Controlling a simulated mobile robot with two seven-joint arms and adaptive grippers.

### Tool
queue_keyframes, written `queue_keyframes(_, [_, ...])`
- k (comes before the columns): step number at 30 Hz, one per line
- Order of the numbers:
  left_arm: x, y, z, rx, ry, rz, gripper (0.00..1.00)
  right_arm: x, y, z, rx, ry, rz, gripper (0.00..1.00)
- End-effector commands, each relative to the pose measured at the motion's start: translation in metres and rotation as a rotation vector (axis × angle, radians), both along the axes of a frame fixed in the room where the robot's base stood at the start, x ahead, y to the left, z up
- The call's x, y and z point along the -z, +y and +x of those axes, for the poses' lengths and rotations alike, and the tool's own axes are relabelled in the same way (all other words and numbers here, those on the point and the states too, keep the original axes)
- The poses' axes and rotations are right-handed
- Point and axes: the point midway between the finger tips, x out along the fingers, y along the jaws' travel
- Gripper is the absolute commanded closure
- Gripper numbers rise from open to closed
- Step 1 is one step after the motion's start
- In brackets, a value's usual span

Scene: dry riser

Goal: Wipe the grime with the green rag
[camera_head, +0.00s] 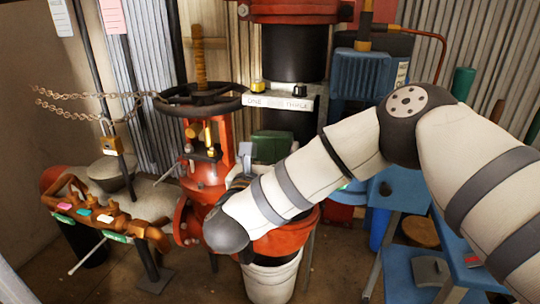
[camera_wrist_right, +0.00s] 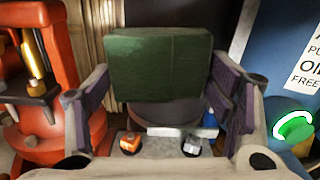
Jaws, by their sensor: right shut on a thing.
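The green rag (camera_head: 272,145) looks like a dark green block and shows in front of the black pipe, just below the white label strip. My right gripper (camera_wrist_right: 160,85) is shut on the rag (camera_wrist_right: 160,62), which sits between its two fingers in the right wrist view. In the head view my own white forearm hides most of this gripper. I cannot make out the grime in either view. My left gripper is not in view.
A red valve with a black handwheel (camera_head: 203,99) stands left of the rag. A white bucket (camera_head: 270,281) is below. Rusty pipework (camera_head: 108,219) and a chain (camera_head: 95,106) are at the left. A blue pump (camera_head: 360,80) and blue table (camera_head: 415,265) are at the right.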

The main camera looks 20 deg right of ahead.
Motion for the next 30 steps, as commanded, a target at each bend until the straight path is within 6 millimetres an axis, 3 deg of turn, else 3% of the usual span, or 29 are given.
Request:
queue_keyframes(11, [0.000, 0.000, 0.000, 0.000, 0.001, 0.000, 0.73, -0.001, -0.004, 0.004, 0.000, 0.000, 0.000, 0.48])
queue_keyframes(22, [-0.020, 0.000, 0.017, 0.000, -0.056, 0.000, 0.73, -0.005, -0.034, -0.018, 0.002, -0.005, 0.000, 0.48])
queue_keyframes(30, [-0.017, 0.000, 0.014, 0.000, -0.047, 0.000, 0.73, 0.003, -0.032, -0.013, -0.002, 0.002, 0.001, 0.48])
